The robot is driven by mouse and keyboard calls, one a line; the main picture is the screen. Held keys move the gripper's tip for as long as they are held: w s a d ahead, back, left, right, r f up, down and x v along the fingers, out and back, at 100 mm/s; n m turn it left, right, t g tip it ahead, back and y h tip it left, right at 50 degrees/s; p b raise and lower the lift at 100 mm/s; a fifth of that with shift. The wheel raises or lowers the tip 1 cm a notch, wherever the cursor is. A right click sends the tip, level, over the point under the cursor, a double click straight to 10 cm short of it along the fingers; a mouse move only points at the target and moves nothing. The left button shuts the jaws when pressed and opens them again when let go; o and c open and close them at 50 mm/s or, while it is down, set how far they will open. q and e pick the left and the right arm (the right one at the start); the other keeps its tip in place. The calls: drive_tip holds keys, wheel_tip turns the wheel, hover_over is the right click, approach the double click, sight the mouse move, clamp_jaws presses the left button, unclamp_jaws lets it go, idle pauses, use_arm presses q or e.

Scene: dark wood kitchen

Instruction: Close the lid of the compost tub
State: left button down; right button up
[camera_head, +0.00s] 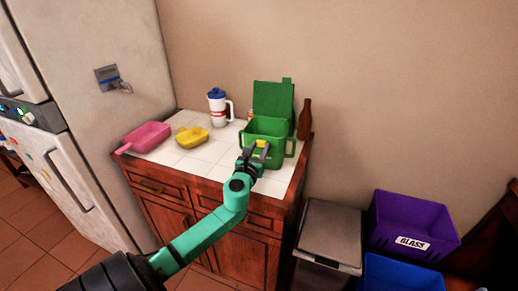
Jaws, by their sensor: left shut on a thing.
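The green compost tub (280,145) stands on the white-tiled counter top, near its right end. Its green lid (273,101) is up, standing nearly upright at the back of the tub, and the tub's mouth is open. My left gripper (256,152) is at the tub's front, shut on a small yellow thing (262,143) by the front wall. I cannot tell whether the yellow thing is part of the tub. The gripper hides part of the tub's front. My right gripper is not in view.
A brown bottle (305,120) stands just right of the lid. A white jug (218,108), a yellow scoop-like container (193,138) and a pink one (148,136) are to the left. Purple (413,224) and blue (400,274) bins and a grey-lidded bin (330,234) stand right of the counter.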

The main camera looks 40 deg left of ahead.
use_arm(q)
drive_tip(key=shift+c, duration=2)
unclamp_jaws()
drive_tip(key=shift+s, duration=0.1)
drive_tip(key=b+v, duration=0.1)
drive_tip(key=v, duration=1.3)
drive_tip(key=shift+s+b, duration=0.15)
drive_tip(key=shift+b, duration=0.25)
drive_tip(key=shift+d, duration=0.1)
